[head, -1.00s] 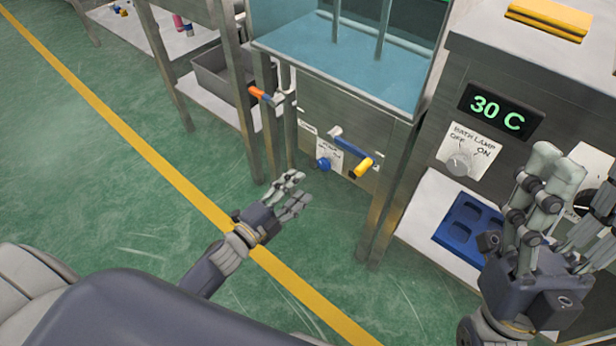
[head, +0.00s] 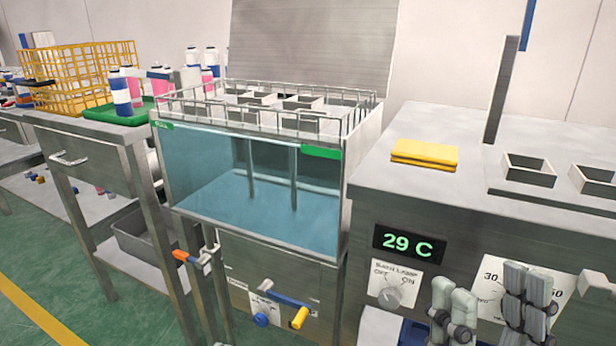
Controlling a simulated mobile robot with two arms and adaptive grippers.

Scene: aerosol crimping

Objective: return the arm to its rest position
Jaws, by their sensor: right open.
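My right gripper (head: 492,308) shows at the bottom right of the head view, fingers pointing up, in front of the steel cabinet with the green 29 C display (head: 409,244). It is open, with nothing seen between its fingers. Its palm and wrist are cut off by the lower edge. My left gripper is out of the picture.
A glass water bath (head: 250,180) with a top rack stands in the middle, with blue and yellow handles (head: 299,317) below. A folded yellow cloth (head: 424,154) lies on the cabinet. A workbench (head: 85,150) with bottles and a yellow basket (head: 75,75) is at left. Green floor shows bottom left.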

